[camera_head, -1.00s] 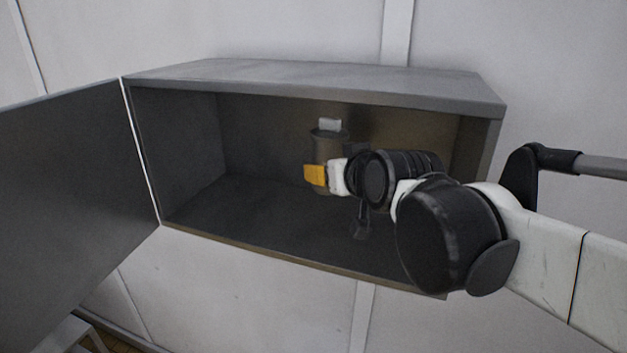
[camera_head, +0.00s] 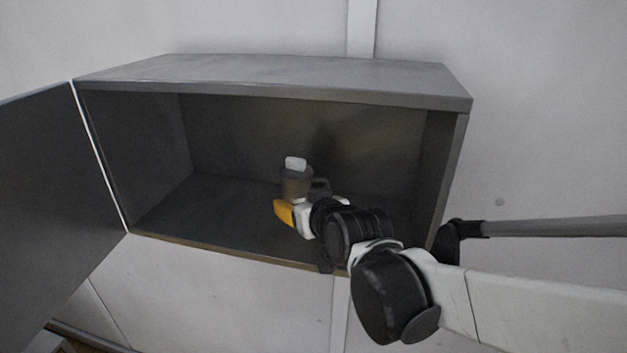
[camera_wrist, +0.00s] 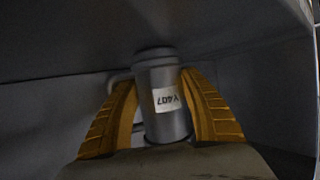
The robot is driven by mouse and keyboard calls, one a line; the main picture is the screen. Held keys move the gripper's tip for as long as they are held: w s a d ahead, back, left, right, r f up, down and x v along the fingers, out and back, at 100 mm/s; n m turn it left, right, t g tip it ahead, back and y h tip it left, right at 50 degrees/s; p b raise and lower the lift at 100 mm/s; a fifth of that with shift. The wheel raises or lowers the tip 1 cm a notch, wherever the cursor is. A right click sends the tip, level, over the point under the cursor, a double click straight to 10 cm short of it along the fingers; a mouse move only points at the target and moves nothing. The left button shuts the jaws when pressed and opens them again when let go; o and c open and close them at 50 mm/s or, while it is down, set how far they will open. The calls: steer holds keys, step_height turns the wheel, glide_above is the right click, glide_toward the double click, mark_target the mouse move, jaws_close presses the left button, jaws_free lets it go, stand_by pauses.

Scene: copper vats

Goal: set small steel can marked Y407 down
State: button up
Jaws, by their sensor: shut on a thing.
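The small steel can (camera_wrist: 163,85) is upside down in the wrist view, with a white label reading Y407. My gripper (camera_wrist: 163,105) is shut on it, with a ribbed yellow finger on each side. In the head view the can (camera_head: 296,184) is upright inside the open grey cabinet (camera_head: 270,75), with a white tag on top and a handle at its right. My gripper (camera_head: 290,210) is at its near side. I cannot tell whether the can's base touches the cabinet floor; my gripper hides it.
The cabinet door (camera_head: 50,180) stands open at the left. The cabinet floor is bare to the left of the can (camera_head: 200,210). The right side wall (camera_head: 445,170) is close to my arm, and the cabinet top is above.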

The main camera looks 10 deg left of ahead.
steer(key=o, duration=1.4)
steer(key=shift+f, duration=0.1)
steer(key=shift+r, duration=0.2)
steer(key=b+v, duration=0.1)
steer(key=v, duration=1.1)
steer(key=shift+d+f, duration=0.1)
steer(key=shift+d, duration=0.05)
